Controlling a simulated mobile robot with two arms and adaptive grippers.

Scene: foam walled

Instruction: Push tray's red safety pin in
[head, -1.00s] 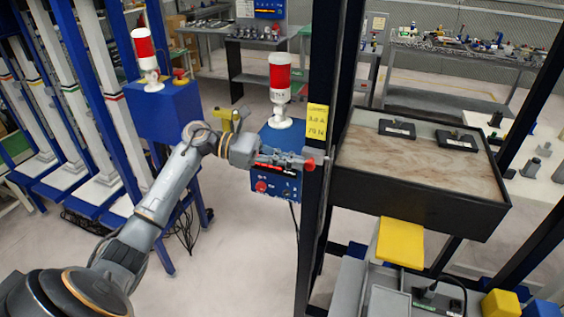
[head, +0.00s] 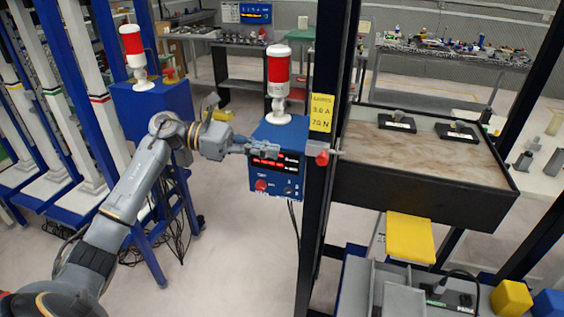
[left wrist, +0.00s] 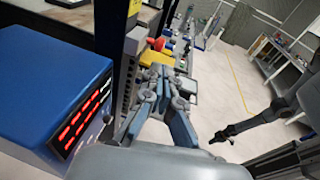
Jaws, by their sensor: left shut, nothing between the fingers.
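The red safety pin (head: 322,158) shows as a red knob in front of the dark post, with a thin rod running right toward the tray. The tray (head: 420,190) is a black-walled box with a wood-like floor, right of the post. My left gripper (head: 274,151) is shut and empty, in front of the blue box, left of the pin with a gap between. In the left wrist view its shut fingers (left wrist: 168,82) point away from the camera. How deep the pin sits is too small to tell.
The blue box (head: 278,135) with red displays and a red-white lamp stands behind my gripper; it fills the left of the wrist view. A yellow label (head: 321,112) is on the dark post. A yellow pad (head: 407,238) sits below the tray. Open floor lies front left.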

